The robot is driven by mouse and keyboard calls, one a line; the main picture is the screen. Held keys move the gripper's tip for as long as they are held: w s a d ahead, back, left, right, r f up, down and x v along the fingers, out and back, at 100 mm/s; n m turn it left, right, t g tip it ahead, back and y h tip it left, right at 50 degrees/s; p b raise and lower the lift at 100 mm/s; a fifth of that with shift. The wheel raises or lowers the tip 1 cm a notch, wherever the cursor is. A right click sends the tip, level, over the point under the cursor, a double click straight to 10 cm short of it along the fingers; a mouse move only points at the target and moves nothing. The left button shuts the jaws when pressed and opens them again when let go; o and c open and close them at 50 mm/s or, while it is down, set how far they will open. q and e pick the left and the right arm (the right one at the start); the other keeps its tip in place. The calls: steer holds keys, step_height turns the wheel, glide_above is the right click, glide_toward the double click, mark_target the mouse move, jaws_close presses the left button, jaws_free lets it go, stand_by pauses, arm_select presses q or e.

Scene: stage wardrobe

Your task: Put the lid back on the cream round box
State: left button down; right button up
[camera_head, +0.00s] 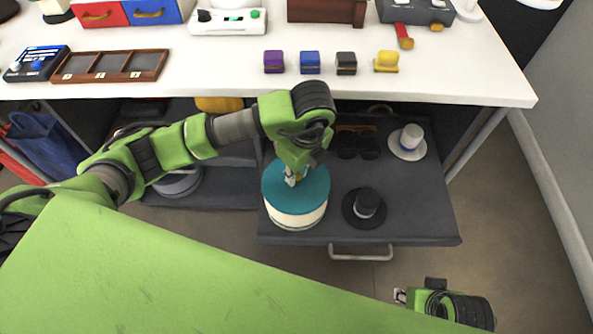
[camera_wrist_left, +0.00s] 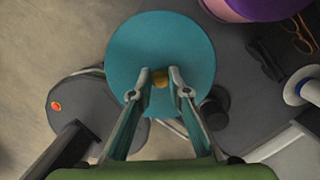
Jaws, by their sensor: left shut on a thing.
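The cream round box (camera_head: 296,218) stands on the dark pulled-out shelf, its pale side showing below the teal lid. The teal lid (camera_head: 311,195) is over the box's top; I cannot tell whether it rests on the rim or hangs just above it. My left gripper (camera_head: 292,178) comes down from above and is shut on the lid's yellow knob. In the left wrist view, the fingers (camera_wrist_left: 161,78) flank the knob at the middle of the lid (camera_wrist_left: 160,38), which hides the box. My right gripper (camera_head: 400,296) is at the lower right, apart from everything; its fingers show too little.
The shelf (camera_head: 430,215) also carries a small black hat (camera_head: 367,203) close right of the box, a white hat (camera_head: 410,140) and dark glasses (camera_head: 357,141). The white table (camera_head: 450,85) overhangs behind, with several small coloured boxes near its edge. The shelf's front right is clear.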

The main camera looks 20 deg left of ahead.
stand_by(0.4)
arm_select(q)
steer(key=c, duration=1.8)
jaws_free()
steer(key=shift+c, duration=0.2)
steer(key=o, duration=0.5)
steer(key=shift+r, duration=0.1)
